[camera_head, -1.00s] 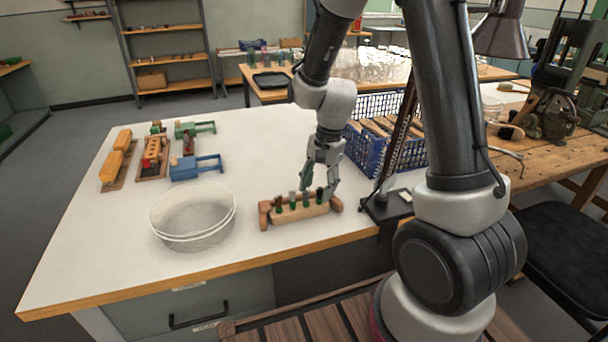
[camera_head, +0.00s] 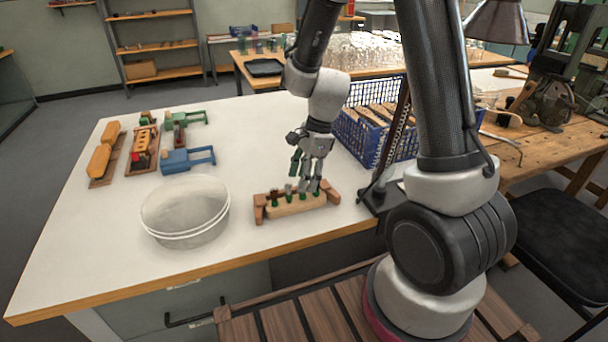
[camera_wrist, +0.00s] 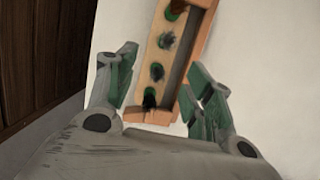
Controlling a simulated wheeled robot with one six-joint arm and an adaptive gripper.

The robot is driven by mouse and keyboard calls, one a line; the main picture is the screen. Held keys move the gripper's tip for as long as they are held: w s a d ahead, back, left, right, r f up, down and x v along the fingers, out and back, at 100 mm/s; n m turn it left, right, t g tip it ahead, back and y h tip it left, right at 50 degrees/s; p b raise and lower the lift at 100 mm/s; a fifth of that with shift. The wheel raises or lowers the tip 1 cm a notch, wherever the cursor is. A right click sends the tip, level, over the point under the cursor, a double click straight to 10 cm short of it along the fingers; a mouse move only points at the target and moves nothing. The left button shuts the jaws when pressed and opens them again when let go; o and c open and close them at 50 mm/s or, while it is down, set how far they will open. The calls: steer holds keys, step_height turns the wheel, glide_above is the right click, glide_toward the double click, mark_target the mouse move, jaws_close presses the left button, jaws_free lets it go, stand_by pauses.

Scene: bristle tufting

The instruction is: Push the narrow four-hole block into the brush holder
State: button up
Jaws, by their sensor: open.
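The narrow four-hole block (camera_head: 296,208) is pale wood with dark tufts in green-rimmed holes. It lies along the front of the brown wooden brush holder (camera_head: 333,197), between its end pieces, near the table's front edge. In the wrist view the block (camera_wrist: 148,72) sits beside a dark open channel, with the holder's rail (camera_wrist: 205,40) on the channel's far side. I cannot tell how deep the block sits. My gripper (camera_head: 309,187) is open above the right part of the block. In the wrist view its fingers (camera_wrist: 160,78) stand apart on both sides of the block's near end.
A clear round bowl (camera_head: 185,228) stands left of the holder. A blue crate (camera_head: 372,150) with wooden pieces is behind it to the right. A blue fixture (camera_head: 188,160), green fixture (camera_head: 186,118) and orange pieces (camera_head: 103,150) sit at the back left. The white table's middle is clear.

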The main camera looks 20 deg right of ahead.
mark_target(296, 199)
steer(key=x, duration=0.7)
steer(key=shift+f, duration=0.2)
steer(key=shift+c, duration=0.4)
steer(key=c, duration=0.8)
steer(key=shift+o, duration=0.2)
steer(key=shift+w, duration=0.1)
